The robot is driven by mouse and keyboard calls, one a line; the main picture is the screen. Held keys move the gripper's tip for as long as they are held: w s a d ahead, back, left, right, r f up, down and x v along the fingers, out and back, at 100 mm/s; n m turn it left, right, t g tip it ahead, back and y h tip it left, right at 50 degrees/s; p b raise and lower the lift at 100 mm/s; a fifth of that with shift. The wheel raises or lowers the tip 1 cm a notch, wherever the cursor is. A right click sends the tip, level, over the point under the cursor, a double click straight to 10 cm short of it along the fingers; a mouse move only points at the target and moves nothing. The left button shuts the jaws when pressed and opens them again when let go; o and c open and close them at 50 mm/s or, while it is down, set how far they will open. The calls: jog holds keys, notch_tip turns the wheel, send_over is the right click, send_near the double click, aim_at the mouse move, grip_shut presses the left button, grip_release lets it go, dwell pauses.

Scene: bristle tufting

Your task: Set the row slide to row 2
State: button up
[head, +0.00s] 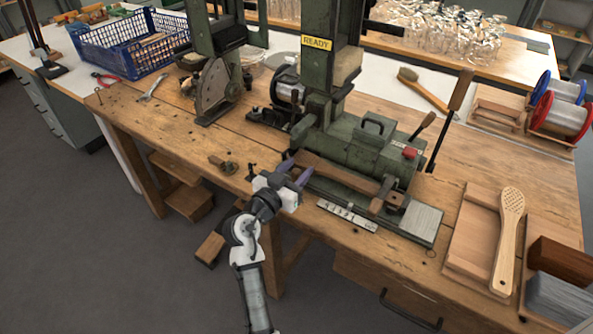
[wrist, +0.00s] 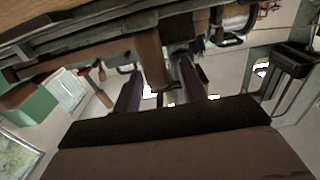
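The green tufting machine (head: 365,150) stands on the wooden bench with a yellow READY sign (head: 317,44). On its front side lies a long wooden piece (head: 340,175) on a green metal bed. A pale scale strip with marks (head: 347,215) is fixed along the front; its digits and any row pointer are too small to read. I cannot tell which part is the row slide. My gripper (head: 296,171), with purple fingers, is at the left end of the wooden piece. In the wrist view its fingers (wrist: 160,88) are apart, with a wooden part (wrist: 150,62) between them and a gap on one side.
A red-topped knob (head: 410,153) and levers (head: 453,100) rise at the machine's right. A wooden tray (head: 470,265) with a brush (head: 508,235) lies further right. A small brass part (head: 223,165) lies left of my gripper. The bench front left is mostly clear.

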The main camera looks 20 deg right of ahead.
jog(key=b+v, duration=0.4)
jog(key=v, duration=0.9)
jog(key=shift+s+a, duration=0.25)
jog(key=shift+a, duration=0.05)
